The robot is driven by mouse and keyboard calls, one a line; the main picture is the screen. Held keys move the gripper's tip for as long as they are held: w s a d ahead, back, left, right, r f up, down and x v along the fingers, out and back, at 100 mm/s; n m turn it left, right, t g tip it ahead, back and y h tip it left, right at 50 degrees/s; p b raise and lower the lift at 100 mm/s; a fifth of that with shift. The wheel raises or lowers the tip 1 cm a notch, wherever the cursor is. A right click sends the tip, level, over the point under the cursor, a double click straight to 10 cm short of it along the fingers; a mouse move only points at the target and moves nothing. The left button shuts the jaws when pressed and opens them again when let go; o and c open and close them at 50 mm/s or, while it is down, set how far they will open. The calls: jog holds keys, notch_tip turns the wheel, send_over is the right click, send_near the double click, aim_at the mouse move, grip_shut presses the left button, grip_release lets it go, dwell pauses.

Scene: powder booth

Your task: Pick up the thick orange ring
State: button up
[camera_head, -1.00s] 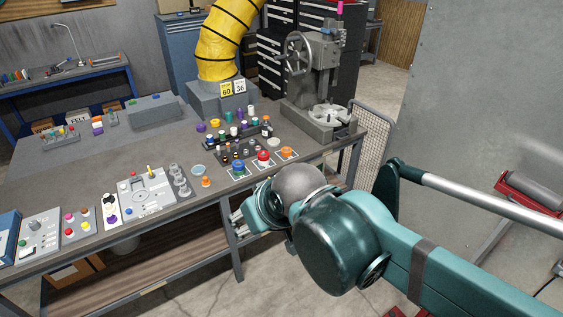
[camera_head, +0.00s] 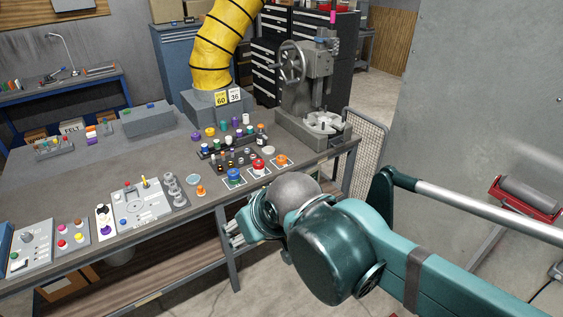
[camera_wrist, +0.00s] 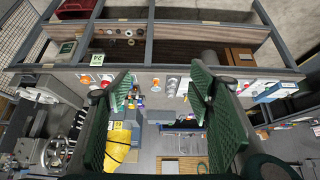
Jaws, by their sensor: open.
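A small orange piece (camera_head: 281,160) sits on a white-bordered square at the right of a row of three, near the table's front edge. It looks low and round, but its ring shape is too small to confirm. Another orange piece (camera_head: 200,191) stands further left by the front edge. My gripper (camera_head: 232,238) is in front of the table edge, below the row of squares and partly hidden by my arm. In the wrist view my gripper (camera_wrist: 160,82) is open, with nothing between its fingers. Small red and orange pieces on the table show beyond them.
A blue piece (camera_head: 234,175) and a red piece (camera_head: 258,165) sit on the neighbouring squares. A dark rack of small bottles (camera_head: 228,152) stands behind. A grey press (camera_head: 310,95) is at the back right. Control panels (camera_head: 135,205) fill the front left.

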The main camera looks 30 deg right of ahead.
jog(key=w+d+r+m+g+h, duration=0.1)
jog(key=w+d+r+m, duration=0.2)
jog(key=w, duration=0.6)
jog(key=w+d+r+m+g+h, duration=0.1)
jog(key=w+d+r+m, duration=0.1)
jog(key=w+d+r, duration=0.45)
jog(key=w+d+f+m+g, duration=0.1)
jog(key=w+d+f+m, duration=0.15)
jog(key=w, duration=0.35)
jog(key=w+d+f+m, duration=0.1)
jog(key=w+d, duration=0.2)
jog(key=w, duration=0.4)
jog(key=w+d+f+m+g, duration=0.1)
jog(key=w+d+f, duration=0.15)
jog(key=w, duration=0.35)
jog(key=w+d+f+m+g+h, duration=0.15)
jog(key=w+d+f+m, duration=0.35)
jog(key=w+d+f, duration=0.65)
jog(key=w+d+f+m+g, duration=0.1)
jog(key=w+d+f+m, duration=0.1)
jog(key=w+d+f, duration=0.3)
jog(key=w+d+f+m+g+h+b, duration=0.1)
jog(key=w+d+f, duration=0.4)
jog(key=d+f, duration=0.5)
jog(key=shift+w+f+m, duration=0.2)
jog(key=shift+m, duration=0.55)
